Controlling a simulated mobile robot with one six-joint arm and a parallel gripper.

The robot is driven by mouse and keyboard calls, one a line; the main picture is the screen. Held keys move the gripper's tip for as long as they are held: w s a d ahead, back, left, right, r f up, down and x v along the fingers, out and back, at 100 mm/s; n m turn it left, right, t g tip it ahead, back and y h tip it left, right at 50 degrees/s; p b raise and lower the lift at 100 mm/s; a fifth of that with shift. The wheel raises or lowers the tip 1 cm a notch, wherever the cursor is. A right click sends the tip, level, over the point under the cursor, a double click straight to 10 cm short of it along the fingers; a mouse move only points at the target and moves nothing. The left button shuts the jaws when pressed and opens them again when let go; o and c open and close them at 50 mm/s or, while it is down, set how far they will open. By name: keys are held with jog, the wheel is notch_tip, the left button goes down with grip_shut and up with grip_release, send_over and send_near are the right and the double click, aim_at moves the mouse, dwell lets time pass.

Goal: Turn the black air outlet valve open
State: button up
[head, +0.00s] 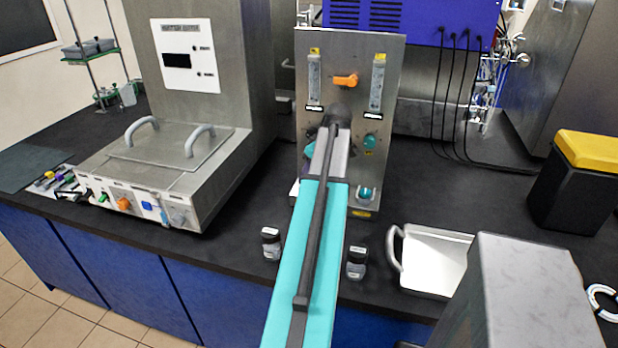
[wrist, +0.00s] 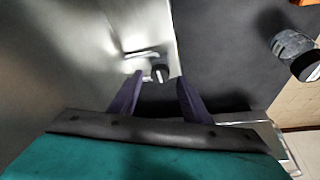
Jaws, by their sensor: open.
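In the wrist view a small black valve knob (wrist: 160,73) shows beyond my fingertips, near a shiny metal fitting (wrist: 141,54) on a bright steel surface. I take this knob to be the air outlet valve. My gripper (wrist: 160,77) is open, with one dark purple finger on each side of the knob in the picture. I cannot tell if the fingers are level with it or touch it. In the head view my arm covers the middle of the steel panel (head: 390,65), and neither the black valve nor my fingertips show clearly.
The panel has an orange valve (head: 345,80) and a teal valve (head: 370,141). Two small bottles (head: 271,243) (head: 357,262) flank my arm on the black bench. A white tray (head: 435,262) stands to the right. A steel unit with handles (head: 170,150) stands to the left.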

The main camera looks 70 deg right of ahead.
jog(key=b+v, duration=0.2)
jog(key=v, duration=0.9)
jog(key=shift+r, duration=0.3)
jog(key=shift+s+a, duration=0.1)
jog(key=shift+s, duration=0.05)
